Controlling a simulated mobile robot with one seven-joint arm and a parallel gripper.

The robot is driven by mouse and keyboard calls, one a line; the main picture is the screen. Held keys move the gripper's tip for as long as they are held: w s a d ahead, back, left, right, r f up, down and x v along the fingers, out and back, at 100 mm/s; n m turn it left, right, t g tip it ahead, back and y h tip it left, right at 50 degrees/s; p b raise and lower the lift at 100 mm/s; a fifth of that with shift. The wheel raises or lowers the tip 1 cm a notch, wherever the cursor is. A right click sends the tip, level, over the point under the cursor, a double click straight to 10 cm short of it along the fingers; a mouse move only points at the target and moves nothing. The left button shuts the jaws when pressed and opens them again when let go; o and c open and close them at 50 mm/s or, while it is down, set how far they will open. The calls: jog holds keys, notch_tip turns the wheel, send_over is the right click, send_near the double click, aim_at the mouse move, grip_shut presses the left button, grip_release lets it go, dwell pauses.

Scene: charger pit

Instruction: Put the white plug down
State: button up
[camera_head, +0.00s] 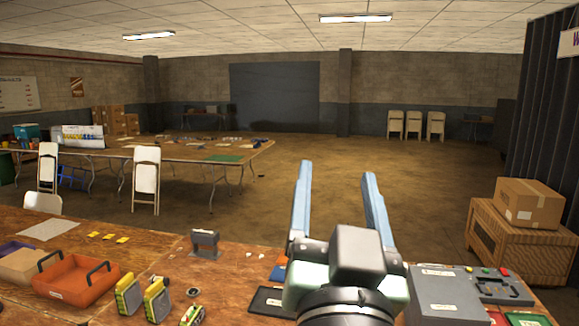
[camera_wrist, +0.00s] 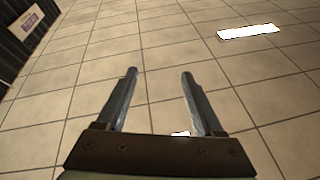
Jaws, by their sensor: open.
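My gripper (camera_head: 337,172) is raised above the near workbench, its two blue-grey fingers apart and pointing up and away. In the wrist view my gripper (camera_wrist: 158,74) has its fingers spread against the tiled ceiling, with nothing held between the tips. A small bright white patch (camera_wrist: 180,134) shows low between the fingers, near the palm; I cannot tell whether it is a ceiling light or an object. I cannot identify a white plug for certain. Small pale bits (camera_head: 249,254) lie on the bench left of my gripper, too small to tell. My gripper and wrist hide part of the bench.
The bench (camera_head: 150,250) holds an orange tray (camera_head: 75,282), several yellow-and-black devices (camera_head: 128,294), a grey stand (camera_head: 205,243) and a grey box (camera_head: 446,293). A dark mat (camera_head: 268,301) lies beside my wrist. A cardboard box (camera_head: 528,204) sits on a wooden crate (camera_head: 533,242) at right.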

jog(key=s+a+r+n+t+y, duration=0.2)
jog(key=s+a+r+t, duration=0.3)
jog(key=s+r, duration=0.3)
notch_tip(320, 180, up, 4)
jog(key=shift+s+a+f+n, duration=0.15)
jog(key=shift+s+f+n, duration=0.2)
jog(key=shift+n, duration=0.45)
jog(key=shift+r, duration=0.1)
